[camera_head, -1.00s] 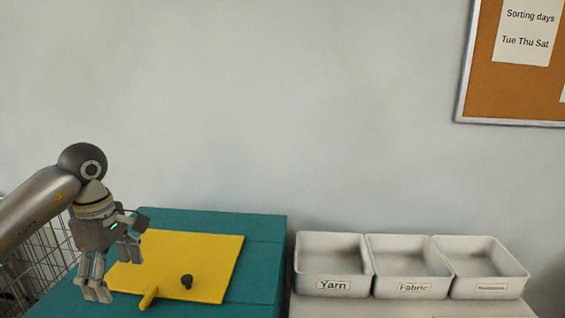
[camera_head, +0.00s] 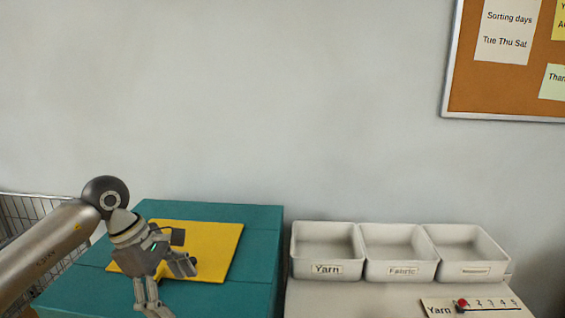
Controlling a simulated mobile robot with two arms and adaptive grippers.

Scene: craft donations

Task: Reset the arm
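My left gripper (camera_head: 172,288) hangs from the arm that comes in from the left. Its two fingers are spread apart with nothing seen between them, and it is in front of the yellow board (camera_head: 215,240). The board lies on the teal surface (camera_head: 258,225). The near part of the board is hidden behind the gripper. My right gripper is not in view.
Three empty white bins stand in a row on the right: the Yarn bin (camera_head: 327,268), the Fabric bin (camera_head: 400,270) and a third bin (camera_head: 474,270). A Yarn scale with a red knob (camera_head: 463,303) lies in front. A wire basket (camera_head: 25,212) stands far left.

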